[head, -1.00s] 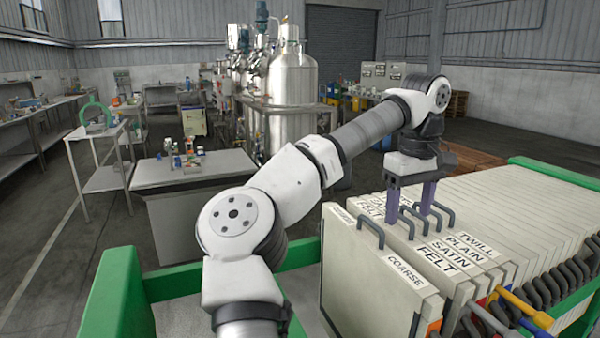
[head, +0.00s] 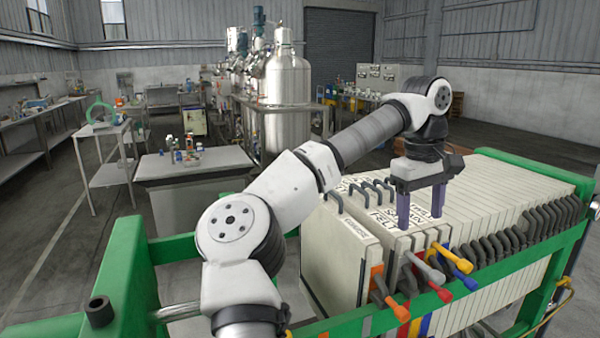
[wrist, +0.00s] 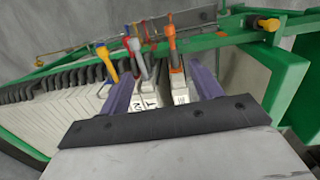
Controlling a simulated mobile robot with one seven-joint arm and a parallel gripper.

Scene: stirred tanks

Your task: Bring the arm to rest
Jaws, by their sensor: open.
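My gripper (head: 420,218) is open, with two purple fingers pointing down. It is over the tops of the white filter plates (head: 505,205) in the head view, near their labelled edges. In the wrist view, the fingers of my gripper (wrist: 160,92) stand apart on either side of the labelled plate tops (wrist: 146,98). I cannot tell whether the fingers touch any plate. My arm reaches out bent over the press, with its wrist hanging down.
A green press frame (head: 125,285) surrounds the plates. Coloured cocks, such as a yellow one (head: 456,262) and an orange one (head: 390,295), stick out from the near plate edges. A table with bottles (head: 170,180) and steel tanks (head: 288,95) stand behind. Floor lies open at left.

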